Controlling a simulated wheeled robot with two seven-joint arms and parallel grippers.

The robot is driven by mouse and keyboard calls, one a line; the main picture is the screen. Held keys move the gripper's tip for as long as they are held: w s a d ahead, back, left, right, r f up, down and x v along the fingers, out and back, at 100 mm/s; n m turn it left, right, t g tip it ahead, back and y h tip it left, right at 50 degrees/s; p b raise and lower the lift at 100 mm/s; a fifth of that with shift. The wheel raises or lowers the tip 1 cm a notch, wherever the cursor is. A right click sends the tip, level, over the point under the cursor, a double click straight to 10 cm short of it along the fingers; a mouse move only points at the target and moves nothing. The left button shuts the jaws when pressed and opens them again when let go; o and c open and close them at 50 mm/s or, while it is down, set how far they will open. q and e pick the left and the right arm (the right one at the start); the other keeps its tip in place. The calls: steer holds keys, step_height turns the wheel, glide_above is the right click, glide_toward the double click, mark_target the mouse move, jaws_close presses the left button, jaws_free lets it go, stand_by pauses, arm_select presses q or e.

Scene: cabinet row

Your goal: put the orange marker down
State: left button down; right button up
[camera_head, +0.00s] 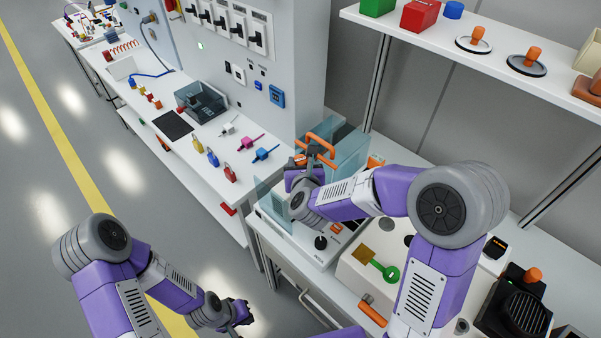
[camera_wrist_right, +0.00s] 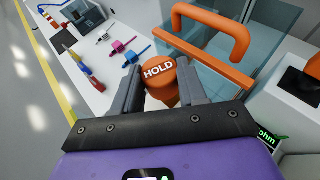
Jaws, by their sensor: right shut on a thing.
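The orange marker (camera_wrist_right: 158,73) has a round cap lettered HOLD and shows in the right wrist view. My right gripper (camera_wrist_right: 162,90) is shut on it, with one dark finger on each side. The fingers hide part of its body, and its lower end is not visible. In the head view my right gripper (camera_head: 308,165) is over the bench beside the clear box with an orange handle (camera_head: 320,141). I cannot tell whether the marker touches a surface. My left gripper (camera_head: 240,314) is low at the bottom of the head view, apart from the bench; its jaws are unclear.
The clear box (camera_head: 346,151) stands close to my right gripper. On the left bench (camera_head: 205,133) lie padlocks, coloured tags, a grey bin (camera_head: 201,101) and a black mat (camera_head: 173,125). A shelf (camera_head: 460,62) is at the upper right.

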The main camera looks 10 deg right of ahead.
step_height(320, 180, down, 4)
steer(key=shift+r+b, duration=0.25)
steer(key=shift+b, duration=0.15)
steer(key=shift+r, duration=0.15)
steer(key=shift+f+b, duration=0.25)
steer(key=shift+b, duration=0.05)
steer(key=o, duration=1)
steer(key=shift+o, duration=0.2)
steer(key=shift+r, duration=0.1)
